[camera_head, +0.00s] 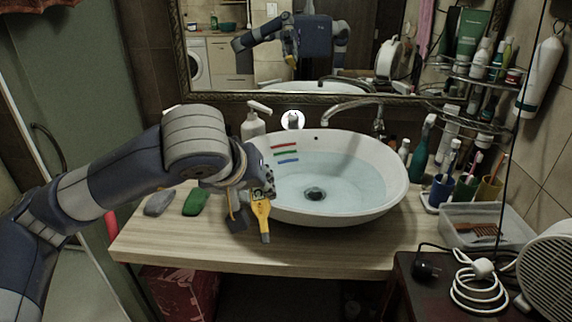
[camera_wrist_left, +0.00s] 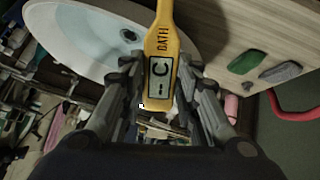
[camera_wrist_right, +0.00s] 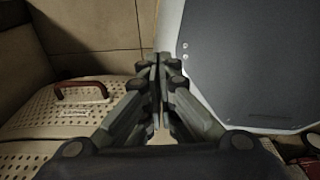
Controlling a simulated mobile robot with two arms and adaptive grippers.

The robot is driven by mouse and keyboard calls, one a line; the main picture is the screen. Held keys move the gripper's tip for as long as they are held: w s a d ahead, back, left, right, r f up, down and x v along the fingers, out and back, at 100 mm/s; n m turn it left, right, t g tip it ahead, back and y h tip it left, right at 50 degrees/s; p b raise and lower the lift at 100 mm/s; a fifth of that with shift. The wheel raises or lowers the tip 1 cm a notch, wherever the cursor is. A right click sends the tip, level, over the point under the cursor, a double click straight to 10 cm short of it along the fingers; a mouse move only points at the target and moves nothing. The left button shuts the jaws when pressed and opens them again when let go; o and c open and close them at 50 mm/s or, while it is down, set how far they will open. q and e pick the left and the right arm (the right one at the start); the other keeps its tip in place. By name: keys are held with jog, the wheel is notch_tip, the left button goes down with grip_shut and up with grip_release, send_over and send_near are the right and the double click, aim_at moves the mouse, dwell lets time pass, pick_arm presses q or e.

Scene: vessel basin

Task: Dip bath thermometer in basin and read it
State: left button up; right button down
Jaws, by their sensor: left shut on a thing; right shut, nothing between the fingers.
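The yellow bath thermometer (camera_head: 261,212) is in my left gripper (camera_head: 262,190), outside the basin at its front left. It hangs narrow end down, apart from the water. In the left wrist view the thermometer (camera_wrist_left: 160,58) sits between the fingers (camera_wrist_left: 160,95); its display shows a dash-like mark and a C, and its far end is out of frame. The white oval basin (camera_head: 398,190) holds clear water (camera_head: 340,190); red, green and blue stripes mark its inner left wall. My right gripper (camera_wrist_right: 158,70) is shut and empty, away from the basin.
A green bar (camera_head: 196,202) and a grey stone-like piece (camera_head: 159,203) lie left on the wooden counter (camera_head: 160,243). Cups with brushes (camera_head: 465,190) and a clear tray (camera_head: 480,235) crowd the right.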

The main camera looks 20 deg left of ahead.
pick_arm(q)
jog(key=shift+w+d, duration=0.1)
jog(key=shift+d, duration=0.35)
jog(key=shift+a+b, duration=0.2)
jog(key=shift+b, duration=0.15)
jog(key=shift+a, duration=0.45)
jog(key=shift+d+b, duration=0.2)
jog(key=shift+b, duration=0.1)
jog(key=shift+d, duration=0.45)
jog(key=shift+a+b, duration=0.2)
jog(key=shift+b, duration=0.1)
jog(key=shift+a+b, duration=0.3)
jog(key=shift+a, duration=0.1)
